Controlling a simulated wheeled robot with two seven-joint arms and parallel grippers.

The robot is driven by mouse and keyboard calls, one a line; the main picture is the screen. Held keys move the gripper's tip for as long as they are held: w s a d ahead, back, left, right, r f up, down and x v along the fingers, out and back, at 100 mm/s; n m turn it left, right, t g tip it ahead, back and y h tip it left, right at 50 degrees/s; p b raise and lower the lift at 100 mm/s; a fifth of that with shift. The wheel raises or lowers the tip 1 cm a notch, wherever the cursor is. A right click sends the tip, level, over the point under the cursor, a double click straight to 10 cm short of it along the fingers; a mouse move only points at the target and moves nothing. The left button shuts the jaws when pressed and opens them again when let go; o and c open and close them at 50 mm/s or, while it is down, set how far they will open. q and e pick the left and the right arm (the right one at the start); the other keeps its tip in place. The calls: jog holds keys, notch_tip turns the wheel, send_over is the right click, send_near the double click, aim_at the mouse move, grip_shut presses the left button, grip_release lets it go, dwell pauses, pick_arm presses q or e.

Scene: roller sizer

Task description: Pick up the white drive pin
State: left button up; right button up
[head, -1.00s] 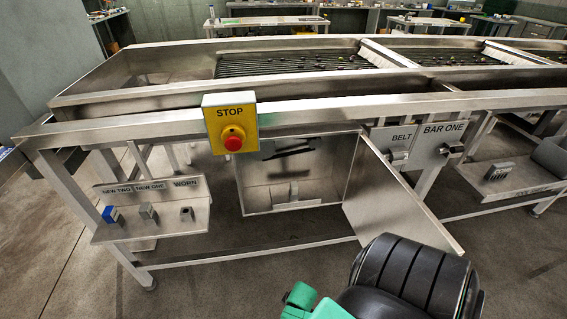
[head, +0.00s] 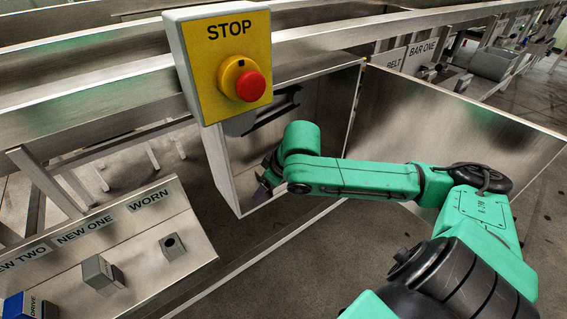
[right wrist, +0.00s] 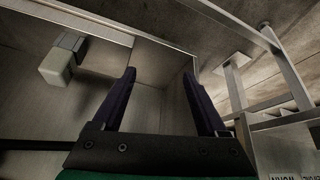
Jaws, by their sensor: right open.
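A pale, off-white block (right wrist: 54,68), which looks like the white drive pin, shows at the upper left of the right wrist view. It sits against a grey block (right wrist: 72,43) inside the open metal box. My right gripper (right wrist: 159,73) is open and empty, with the pale block to the left of its fingers and apart from them. In the head view my right gripper (head: 262,188) reaches into the opening of the metal box (head: 228,170). The pin is hidden in the head view. My left gripper is not in view.
A yellow STOP box (head: 225,50) hangs above the opening. A labelled tray (head: 135,240) with several small blocks is at the lower left. A frame rail (head: 250,262) runs low in front.

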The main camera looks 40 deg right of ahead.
jog(key=s+d+r+m+h, duration=0.1)
jog(key=d+r+m+h, duration=0.1)
jog(key=d+r+m, duration=0.7)
jog(key=w+d+f+n+b, duration=0.1)
jog(key=w+f, duration=0.1)
jog(key=f, duration=0.1)
jog(key=w+d+f+n+b, duration=0.1)
jog(key=w+f, duration=0.1)
jog(key=f, duration=0.1)
jog(key=w+d+f+n+b, duration=0.1)
jog(key=w+f, duration=0.2)
jog(key=shift+d+f, duration=0.15)
jog(key=shift+d, duration=0.2)
jog(key=shift+w+d+f, duration=0.1)
jog(key=shift+w+f, duration=0.05)
jog(key=shift+f, duration=0.1)
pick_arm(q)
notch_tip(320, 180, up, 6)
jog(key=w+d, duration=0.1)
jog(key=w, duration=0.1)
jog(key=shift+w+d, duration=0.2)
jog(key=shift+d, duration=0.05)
pick_arm(e)
jog(key=shift+r+h, duration=0.1)
jog(key=shift+h, duration=0.2)
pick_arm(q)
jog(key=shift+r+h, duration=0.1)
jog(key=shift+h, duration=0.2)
pick_arm(e)
grip_shut()
